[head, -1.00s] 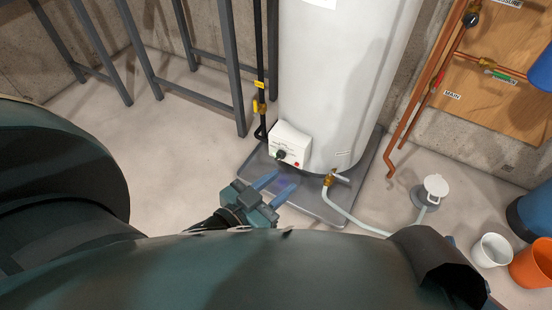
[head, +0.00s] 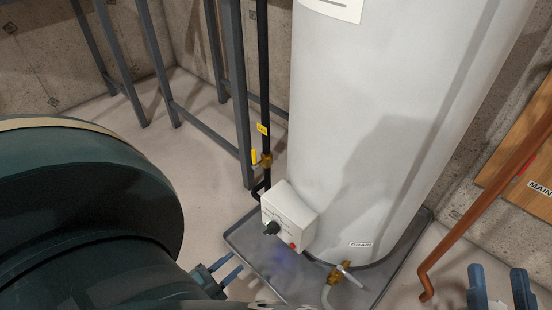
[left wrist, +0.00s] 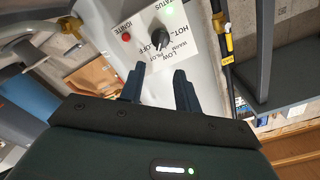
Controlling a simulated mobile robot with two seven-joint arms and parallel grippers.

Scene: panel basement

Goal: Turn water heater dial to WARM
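The water heater (head: 360,130) is a tall white tank with a white control box (head: 295,212) low on its side. A dark dial (head: 272,228) sits on the box's front. The left wrist view shows the dial (left wrist: 161,38) with HOT, OFF, WARM, LOW and PILOT printed around it; I cannot tell for certain which label it points to. My left gripper (head: 228,269) is below and left of the box. In the left wrist view its fingers (left wrist: 158,84) are open, empty and apart from the dial. My right gripper (head: 500,290) is open at the lower right edge.
A red button (head: 292,246) is beside the dial. The heater stands in a grey drain pan (head: 254,262) with a brass drain valve (head: 340,275) at the front. A black pipe with a yellow-handled valve (head: 262,160) and a grey metal frame (head: 238,110) stand left of it. A copper pipe (head: 470,215) is on the right.

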